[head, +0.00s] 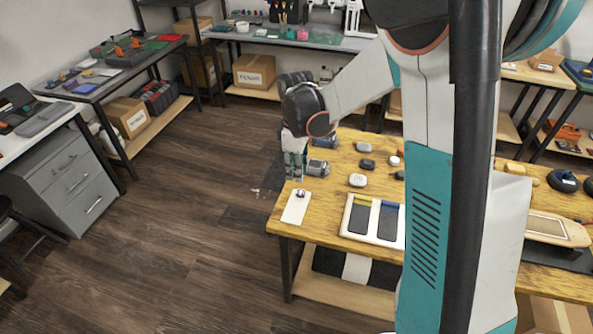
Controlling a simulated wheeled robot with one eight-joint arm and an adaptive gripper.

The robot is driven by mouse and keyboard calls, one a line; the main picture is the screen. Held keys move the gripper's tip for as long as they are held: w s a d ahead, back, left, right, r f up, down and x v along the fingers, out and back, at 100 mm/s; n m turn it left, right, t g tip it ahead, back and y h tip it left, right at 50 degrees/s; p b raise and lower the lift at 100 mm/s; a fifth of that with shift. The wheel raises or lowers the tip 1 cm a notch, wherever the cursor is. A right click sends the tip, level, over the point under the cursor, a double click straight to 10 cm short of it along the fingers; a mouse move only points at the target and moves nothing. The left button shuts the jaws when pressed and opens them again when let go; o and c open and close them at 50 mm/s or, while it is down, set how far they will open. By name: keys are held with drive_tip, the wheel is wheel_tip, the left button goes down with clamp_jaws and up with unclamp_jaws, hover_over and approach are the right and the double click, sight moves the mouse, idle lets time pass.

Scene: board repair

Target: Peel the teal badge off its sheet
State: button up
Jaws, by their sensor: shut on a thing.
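A small white sheet (295,210) lies flat near the left front corner of the wooden table. My gripper (299,191) points down over the far end of this sheet, with its dark tips low at its surface. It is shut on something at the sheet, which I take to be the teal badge. The badge itself is too small and too hidden by the fingers to make out. I cannot tell whether any of it is lifted from the sheet.
A white tray (345,221) with dark slabs lies right of the sheet. Small grey and black devices, including a pale rounded one (357,180), lie behind it. The table's left edge is close to my gripper. My arm hides the table's middle. Open floor (190,250) lies to the left.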

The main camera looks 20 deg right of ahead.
drive_tip(key=shift+r+p, duration=1)
drive_tip(key=shift+r, duration=0.65)
